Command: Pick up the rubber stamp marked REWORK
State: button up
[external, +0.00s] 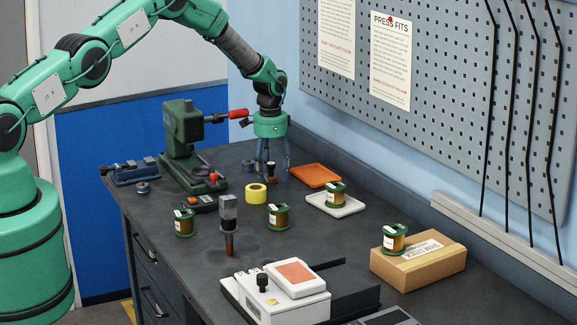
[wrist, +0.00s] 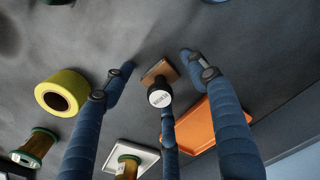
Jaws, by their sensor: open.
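A rubber stamp (wrist: 160,93) with a brown block, a dark handle and a round white label on top stands on the dark bench. The label's lettering is too small for me to read with certainty. In the external view the stamp (external: 270,173) is beneath my wrist, partly hidden by fingers. My gripper (wrist: 157,66) has blue jointed fingers, spread open around the stamp: one on its left, one on its right and a third below it in the wrist view. Gaps show between the side fingers and the stamp. In the external view my gripper (external: 273,170) points down.
A yellow tape roll (wrist: 62,93) lies left of the fingers. An orange tray (wrist: 203,121) is close on the right. A white tray (wrist: 118,148) holds a spool. A green press (external: 185,130) stands at the back left, its red handle near my wrist.

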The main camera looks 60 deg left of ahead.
aim_at(272, 163)
jog(key=c, duration=1.4)
jog(key=shift+r, duration=0.2)
jog(key=shift+r+b, duration=0.45)
jog(key=shift+r, duration=4.35)
